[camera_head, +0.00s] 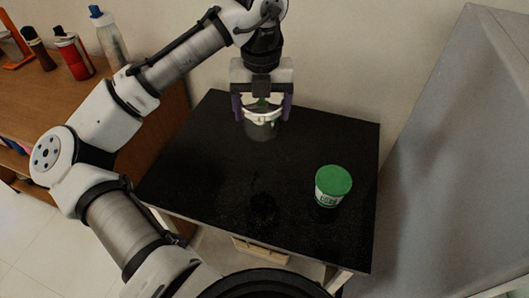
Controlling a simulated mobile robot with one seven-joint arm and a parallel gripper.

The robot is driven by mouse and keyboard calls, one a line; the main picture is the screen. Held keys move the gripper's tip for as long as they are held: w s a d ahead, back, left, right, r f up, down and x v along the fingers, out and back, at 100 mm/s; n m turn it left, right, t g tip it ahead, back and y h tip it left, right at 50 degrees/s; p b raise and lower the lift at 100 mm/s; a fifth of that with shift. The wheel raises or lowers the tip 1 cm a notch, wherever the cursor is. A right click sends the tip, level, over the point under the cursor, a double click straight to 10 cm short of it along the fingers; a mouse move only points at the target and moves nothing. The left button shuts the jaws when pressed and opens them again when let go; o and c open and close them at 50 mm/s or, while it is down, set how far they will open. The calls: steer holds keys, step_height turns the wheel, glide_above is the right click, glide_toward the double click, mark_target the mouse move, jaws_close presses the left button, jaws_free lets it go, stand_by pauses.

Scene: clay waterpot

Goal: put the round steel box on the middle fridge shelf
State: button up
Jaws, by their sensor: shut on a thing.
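My gripper (261,108) points down over the back left part of the black table (215,185). Its two dark fingers are shut on a round steel box (262,130), a greyish cylinder with a pale rim. The upper part of the box is partly hidden by the fingers. I cannot tell whether the box touches the table top or is just above it. A tall grey cabinet side (455,150), possibly the fridge, stands at the right.
A tub with a green lid (333,180) stands on the table's right part. A wooden shelf unit (120,65) at the left holds several bottles and a red can (74,55). The table's middle is clear.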

step_height(320, 180, down, 16)
steer(key=shift+f+p, duration=0.1)
steer(key=shift+p, duration=0.5)
steer(key=shift+f, duration=0.1)
steer(key=o, duration=1.1)
